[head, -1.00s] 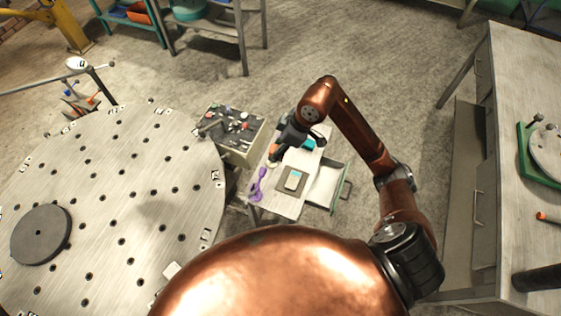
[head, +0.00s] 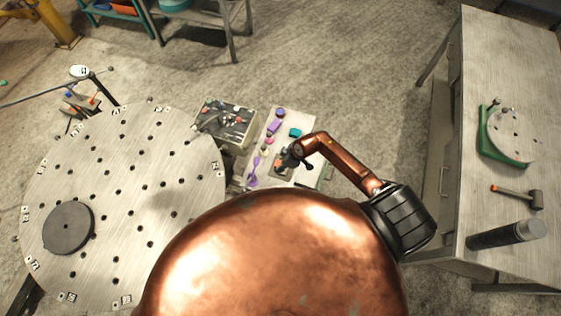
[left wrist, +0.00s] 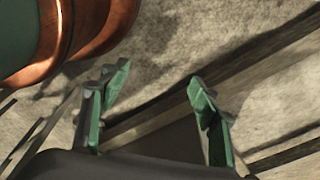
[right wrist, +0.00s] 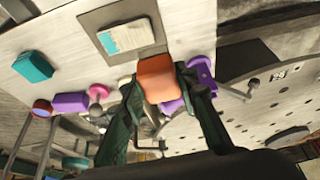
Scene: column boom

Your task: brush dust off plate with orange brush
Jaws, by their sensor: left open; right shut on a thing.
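My right gripper (right wrist: 157,84) is shut on an orange block-like piece, which I take to be the orange brush (right wrist: 157,79). In the right wrist view it is beside the flat grey plate (right wrist: 108,14). A pale patch with a teal strip (right wrist: 122,38) lies on the plate. I cannot tell whether the brush touches the plate. In the head view my right gripper (head: 289,157) is over the small worktop and partly covers the plate.
The worktop also holds a teal block (head: 295,132), a purple block (head: 274,126) and a purple spoon-shaped thing (head: 252,176). A tool cabinet (head: 226,120) and a large round perforated table (head: 120,190) stand to the left. A bench (head: 480,80) with a hammer (head: 520,196) stands at right.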

